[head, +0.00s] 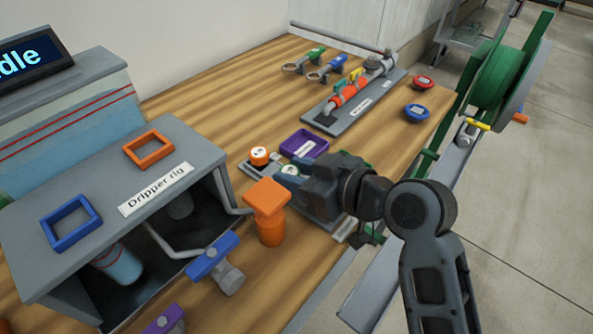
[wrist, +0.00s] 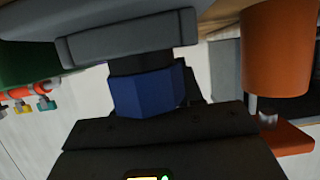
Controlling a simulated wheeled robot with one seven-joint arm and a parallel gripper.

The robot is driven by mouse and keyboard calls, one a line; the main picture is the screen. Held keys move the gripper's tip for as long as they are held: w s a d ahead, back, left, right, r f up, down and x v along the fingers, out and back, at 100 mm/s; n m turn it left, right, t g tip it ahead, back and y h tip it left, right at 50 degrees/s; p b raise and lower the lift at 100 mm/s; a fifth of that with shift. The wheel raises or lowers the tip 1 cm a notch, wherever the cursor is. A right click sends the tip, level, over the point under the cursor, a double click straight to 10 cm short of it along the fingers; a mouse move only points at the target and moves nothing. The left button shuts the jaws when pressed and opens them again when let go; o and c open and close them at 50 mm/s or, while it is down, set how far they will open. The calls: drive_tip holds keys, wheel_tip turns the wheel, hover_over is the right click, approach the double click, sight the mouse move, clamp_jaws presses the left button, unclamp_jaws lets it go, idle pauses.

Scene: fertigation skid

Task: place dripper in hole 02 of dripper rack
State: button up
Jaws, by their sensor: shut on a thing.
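My gripper (head: 308,184) is low over the table at the grey dripper rack (head: 250,168), and its dark body hides much of the rack. In the wrist view, a blue dripper (wrist: 148,92) with a dark neck is at my gripper (wrist: 150,112), shut on it. The dripper's neck meets or nearly meets a grey block (wrist: 130,45), likely part of the rack; I cannot tell whether it is seated. An orange-topped dripper (head: 259,154) stands at the rack's left end. The hole numbers are not readable.
An orange valve handle (head: 267,198) stands close left of my gripper. The Dripper rig box (head: 180,160) is farther left. A purple tray (head: 304,143) lies just behind the rack. A grey board with an orange pipe (head: 350,100) lies beyond. Bare wood shows at the back left.

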drive_tip(key=shift+f, duration=0.2)
drive_tip(key=o, duration=1)
drive_tip(key=shift+r, duration=0.2)
drive_tip(key=v, duration=1.2)
drive_tip(key=shift+r, duration=0.1)
